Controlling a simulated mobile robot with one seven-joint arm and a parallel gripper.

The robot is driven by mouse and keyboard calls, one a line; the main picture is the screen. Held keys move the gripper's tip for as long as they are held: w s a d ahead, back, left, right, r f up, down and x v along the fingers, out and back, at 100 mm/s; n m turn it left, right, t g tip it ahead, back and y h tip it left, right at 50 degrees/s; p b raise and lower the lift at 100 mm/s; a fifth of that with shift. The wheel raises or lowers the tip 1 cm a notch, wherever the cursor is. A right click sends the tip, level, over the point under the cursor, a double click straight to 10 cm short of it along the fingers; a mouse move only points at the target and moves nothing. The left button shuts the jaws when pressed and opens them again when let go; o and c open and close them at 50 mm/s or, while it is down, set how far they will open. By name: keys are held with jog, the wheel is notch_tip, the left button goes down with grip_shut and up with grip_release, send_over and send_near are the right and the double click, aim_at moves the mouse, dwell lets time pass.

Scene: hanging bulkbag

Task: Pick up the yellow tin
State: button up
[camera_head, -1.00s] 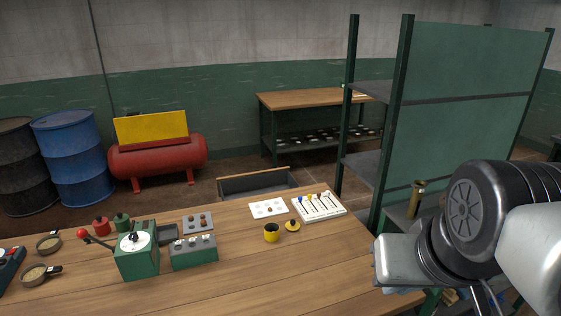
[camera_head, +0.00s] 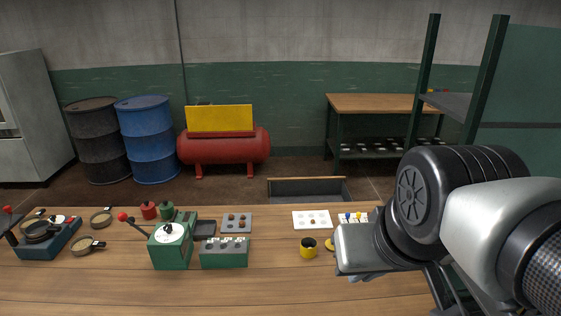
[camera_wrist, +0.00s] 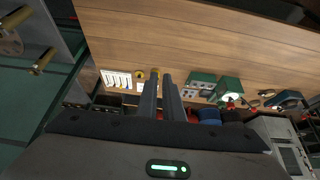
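The yellow tin (camera_head: 308,250) stands upright on the wooden workbench, with a dark open top. A yellow lid (camera_head: 329,244) lies just right of it, partly hidden by my arm. In the wrist view a small yellow shape (camera_wrist: 154,73) shows by the fingertips; I cannot tell whether it is tin or lid. My gripper (camera_wrist: 161,76) has two dark fingers with a narrow gap and nothing between them. It is well away from the bench. In the head view my arm fills the right side and hides the fingers.
Left of the tin stand a green block with holes (camera_head: 224,253) and a green lever box (camera_head: 171,247). A white card (camera_head: 312,220) and a tool board (camera_head: 352,218) lie behind it. Green shelving (camera_head: 487,85) rises at right. The bench front is clear.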

jog(key=w+a+n+g+b, duration=0.1)
jog(key=w+n+g+b, duration=0.3)
jog(key=w+n, duration=1.65)
jog(key=w+d+f+n+g+b, duration=0.1)
jog(key=w+f+b, duration=0.3)
jog(key=w+f, duration=1.9)
jog(key=shift+w+d+f+n+g, duration=0.15)
jog(key=shift+w+d+n+g, duration=0.25)
jog(key=shift+d, duration=0.3)
notch_tip(320, 180, down, 18)
jog(key=b, duration=0.3)
jog(key=shift+r, duration=0.25)
